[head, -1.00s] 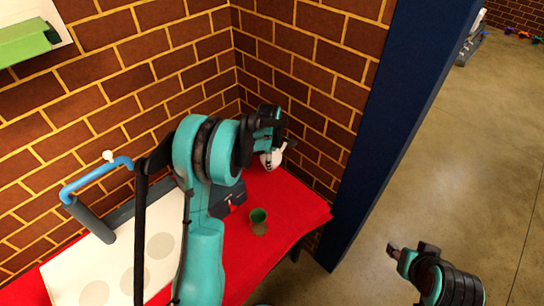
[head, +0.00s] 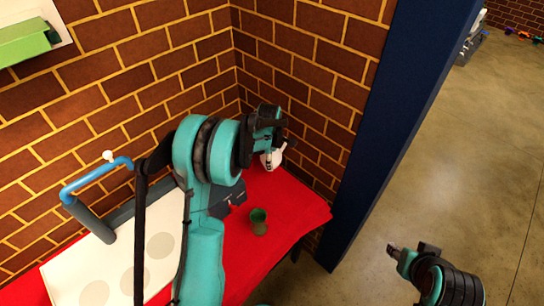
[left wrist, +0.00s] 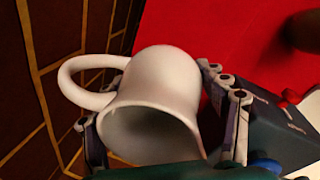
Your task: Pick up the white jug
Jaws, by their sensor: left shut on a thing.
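The white jug (head: 272,159) is at the far right corner of the red-covered table, by the brick wall, partly hidden behind my left gripper (head: 270,135). In the left wrist view the jug (left wrist: 165,80) lies between the fingers of my left gripper (left wrist: 160,105), its open mouth towards the camera and its handle to the left. The left gripper is shut on the jug's body. I cannot tell whether the jug touches the cloth. My right gripper (head: 411,250) is over the floor at the lower right, away from the table; its jaw opening is unclear.
A dark box (left wrist: 270,125) is close beside the left gripper's right finger. A white board (head: 70,275) with grey circles lies at the left. Brick walls and a blue post (head: 390,130) bound the table.

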